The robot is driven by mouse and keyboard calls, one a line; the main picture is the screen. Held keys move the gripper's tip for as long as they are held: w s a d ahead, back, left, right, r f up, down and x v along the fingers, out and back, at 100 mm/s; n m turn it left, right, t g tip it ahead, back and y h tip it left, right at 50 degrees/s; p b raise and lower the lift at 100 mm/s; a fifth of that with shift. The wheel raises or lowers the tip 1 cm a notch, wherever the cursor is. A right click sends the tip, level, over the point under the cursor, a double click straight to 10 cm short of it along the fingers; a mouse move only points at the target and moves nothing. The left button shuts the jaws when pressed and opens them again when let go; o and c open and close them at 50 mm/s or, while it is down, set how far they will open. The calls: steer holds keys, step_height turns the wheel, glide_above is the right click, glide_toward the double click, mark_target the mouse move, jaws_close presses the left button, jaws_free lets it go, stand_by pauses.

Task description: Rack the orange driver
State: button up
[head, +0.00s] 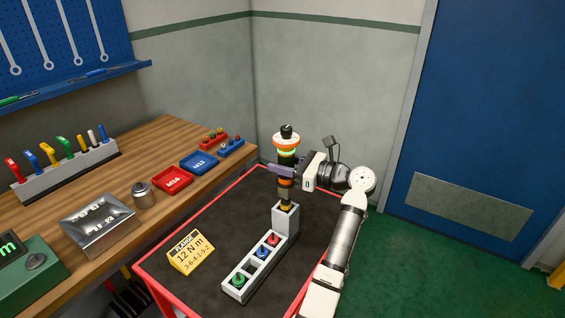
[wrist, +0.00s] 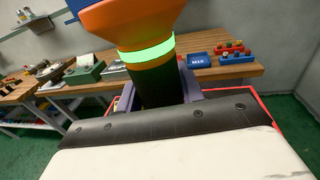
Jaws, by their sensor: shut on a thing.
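The orange driver (head: 286,143) stands upright, with a black knob on top, an orange collar, a glowing green ring and a dark body. My gripper (head: 284,170) is shut around its dark body from the right. The driver's lower end, with a brass-coloured part, meets the top of the tall grey holder (head: 286,220) at the end of the grey rack; how deep it sits is unclear. In the wrist view the driver's orange and green-ringed upper part (wrist: 147,50) rises just beyond my gripper.
The low part of the rack (head: 234,294) holds green, blue and red pieces and a dark square slot. A yellow "12 N m" card (head: 190,253) stands left on the dark, red-edged cart top (head: 205,222). The wooden bench (head: 150,160) carries trays (head: 173,180) and a tool rack (head: 68,170).

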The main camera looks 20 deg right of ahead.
mark_target(292, 192)
steer(key=shift+f+b, duration=0.6)
steer(key=shift+f, duration=3.8)
stand_by(2.9)
steer(key=o, duration=1.4)
steer(key=shift+c, duration=0.2)
